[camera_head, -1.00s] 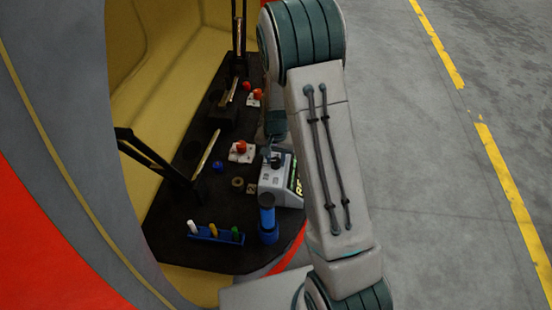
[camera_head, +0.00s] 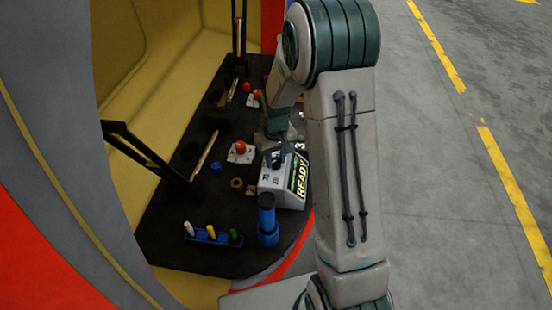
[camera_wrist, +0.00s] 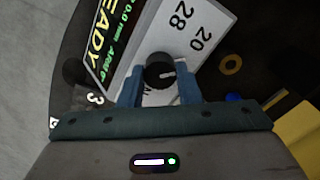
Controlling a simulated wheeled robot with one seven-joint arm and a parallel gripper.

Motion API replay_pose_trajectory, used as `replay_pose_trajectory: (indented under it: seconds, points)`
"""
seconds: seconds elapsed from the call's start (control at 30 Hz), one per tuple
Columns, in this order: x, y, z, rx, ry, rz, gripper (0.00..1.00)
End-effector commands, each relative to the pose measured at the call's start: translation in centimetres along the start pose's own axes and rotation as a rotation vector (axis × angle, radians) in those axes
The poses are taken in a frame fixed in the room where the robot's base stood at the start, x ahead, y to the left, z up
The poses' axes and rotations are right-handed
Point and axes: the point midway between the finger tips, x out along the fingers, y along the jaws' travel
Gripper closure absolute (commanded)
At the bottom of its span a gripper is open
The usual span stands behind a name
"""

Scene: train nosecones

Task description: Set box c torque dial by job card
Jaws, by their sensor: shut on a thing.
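A light grey box (camera_head: 283,187) with a lit "READY" display stands at the right edge of the dark work plate, below my gripper (camera_head: 279,158). In the wrist view, the box top (camera_wrist: 198,28) bears the numbers 28 and 20. Its round black dial (camera_wrist: 159,71) has a white pointer mark directed to the right in the picture. My gripper (camera_wrist: 159,88) has its blue fingers on both sides of the dial, shut on it. Part of the dial's surround is hidden by the fingers. I cannot make out a job card or a letter on the box.
A blue cylinder (camera_head: 268,220) stands close in front of the box. A blue rack (camera_head: 213,236) with white, yellow and green pegs is to its left. Grey floor is clear at right.

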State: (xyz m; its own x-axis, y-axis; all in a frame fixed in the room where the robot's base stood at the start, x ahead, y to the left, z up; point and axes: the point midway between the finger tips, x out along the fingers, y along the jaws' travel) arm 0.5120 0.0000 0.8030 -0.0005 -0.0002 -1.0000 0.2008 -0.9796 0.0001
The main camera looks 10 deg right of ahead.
Motion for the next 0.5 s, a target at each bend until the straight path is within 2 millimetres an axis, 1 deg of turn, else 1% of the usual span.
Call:
replay_pose_trajectory:
  seconds: [0.2,0.5]
  points:
    - [-0.08,0.04,-0.08,-0.032,0.003,0.001,0.92]
    - [-0.10,0.03,-0.09,-0.034,0.003,0.001,0.92]
